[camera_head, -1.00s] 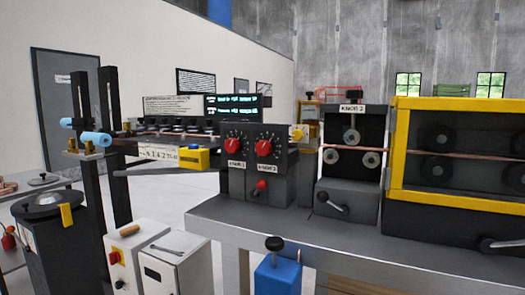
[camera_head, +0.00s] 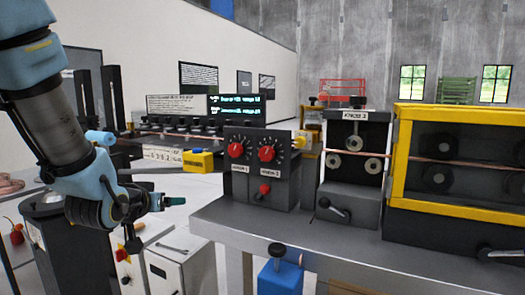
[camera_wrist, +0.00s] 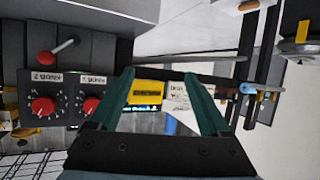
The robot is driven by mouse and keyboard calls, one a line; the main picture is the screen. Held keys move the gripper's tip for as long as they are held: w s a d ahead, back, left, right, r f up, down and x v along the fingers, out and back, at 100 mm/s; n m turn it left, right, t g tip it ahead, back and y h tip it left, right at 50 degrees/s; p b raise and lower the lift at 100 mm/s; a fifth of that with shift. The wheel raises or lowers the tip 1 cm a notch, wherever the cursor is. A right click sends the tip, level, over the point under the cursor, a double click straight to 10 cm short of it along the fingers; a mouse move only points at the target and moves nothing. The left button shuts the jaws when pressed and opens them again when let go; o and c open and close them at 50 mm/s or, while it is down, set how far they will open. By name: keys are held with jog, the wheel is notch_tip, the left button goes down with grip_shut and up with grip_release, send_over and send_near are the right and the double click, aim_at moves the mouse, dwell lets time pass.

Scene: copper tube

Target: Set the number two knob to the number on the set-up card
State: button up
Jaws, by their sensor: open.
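The dark control box (camera_head: 262,178) carries two red knobs with tick scales. The right one, the number two knob (camera_head: 267,153), sits beside the number one knob (camera_head: 236,150); their pointer settings are too small to read. In the wrist view the picture is turned over, and the number two knob (camera_wrist: 43,106) is left of the number one knob (camera_wrist: 90,106). A white card with large digits (camera_head: 162,154), possibly the set-up card, hangs left of the box; its digits are not clearly legible. My gripper (camera_head: 172,202) is open and empty, left of the box, apart from both knobs; its green fingers show in the wrist view (camera_wrist: 160,77).
A red-tipped lever (camera_head: 264,190) projects below the knobs. A yellow block (camera_head: 198,161) hangs left of the box. A display (camera_head: 235,110) stands behind it.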

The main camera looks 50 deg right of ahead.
jog(key=s+d+r+m+g+h, duration=0.25)
jog(key=s+d+r+h, duration=0.2)
jog(key=s+d, duration=0.4)
jog(key=m+g+h+p, duration=0.1)
jog(key=m+h+p, duration=0.1)
send_near(265, 156)
jog(key=p+x, duration=0.3)
jog(key=x, duration=0.5)
jog(key=shift+d+r, duration=0.1)
jog(key=shift+d, duration=0.1)
jog(key=shift+w+d+p, duration=0.2)
jog(key=shift+d+p, duration=0.2)
jog(key=shift+d, duration=0.15)
jog(key=shift+c, duration=0.4)
grip_shut()
